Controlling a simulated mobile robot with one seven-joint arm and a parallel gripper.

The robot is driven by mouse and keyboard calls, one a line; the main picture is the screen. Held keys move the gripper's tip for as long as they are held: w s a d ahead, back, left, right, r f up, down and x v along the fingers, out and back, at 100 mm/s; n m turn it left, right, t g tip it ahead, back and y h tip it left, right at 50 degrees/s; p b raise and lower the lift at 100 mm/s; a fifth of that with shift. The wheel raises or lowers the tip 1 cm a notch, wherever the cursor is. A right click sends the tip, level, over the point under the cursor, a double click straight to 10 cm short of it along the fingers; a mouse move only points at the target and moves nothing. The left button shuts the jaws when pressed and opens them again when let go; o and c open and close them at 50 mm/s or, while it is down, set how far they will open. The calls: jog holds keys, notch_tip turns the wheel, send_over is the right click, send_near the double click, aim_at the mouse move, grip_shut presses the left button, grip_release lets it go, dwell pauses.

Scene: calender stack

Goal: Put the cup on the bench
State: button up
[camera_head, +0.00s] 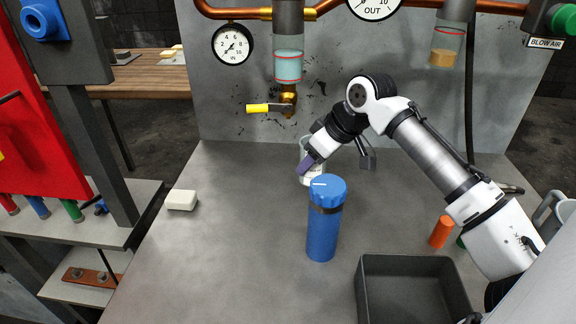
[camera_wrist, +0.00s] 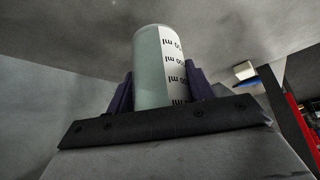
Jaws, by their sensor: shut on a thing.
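The cup (camera_wrist: 152,75) is a pale, translucent cylinder with a white label and black ml marks. In the head view the cup (camera_head: 304,146) is at the back middle of the grey bench (camera_head: 240,230), below the brass tap (camera_head: 288,98), partly hidden by my gripper. My gripper (camera_head: 308,164) is shut on the cup, with its purple fingers on either side of it in the wrist view (camera_wrist: 160,92). I cannot tell whether the cup's base touches the bench.
A blue jar (camera_head: 323,230) stands just in front of the cup. A dark grey tray (camera_head: 366,300) is at the front right, with an orange cylinder (camera_head: 440,232) behind it. A white block (camera_head: 182,200) lies at the left edge. The left-middle of the bench is clear.

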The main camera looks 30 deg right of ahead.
aim_at(304, 142)
jog(key=w, duration=0.1)
jog(key=w+a+f, duration=0.1)
jog(key=w+f, duration=0.1)
jog(key=shift+w+a, duration=0.15)
jog(key=shift+w, duration=0.25)
jog(key=w+f, duration=0.1)
jog(key=w+a+f, duration=0.1)
jog(key=w, duration=0.1)
jog(key=shift+w+f, duration=0.1)
jog(key=shift+f, duration=0.15)
jog(key=shift+f, duration=0.1)
jog(key=o, duration=1)
jog(key=v, duration=1.2)
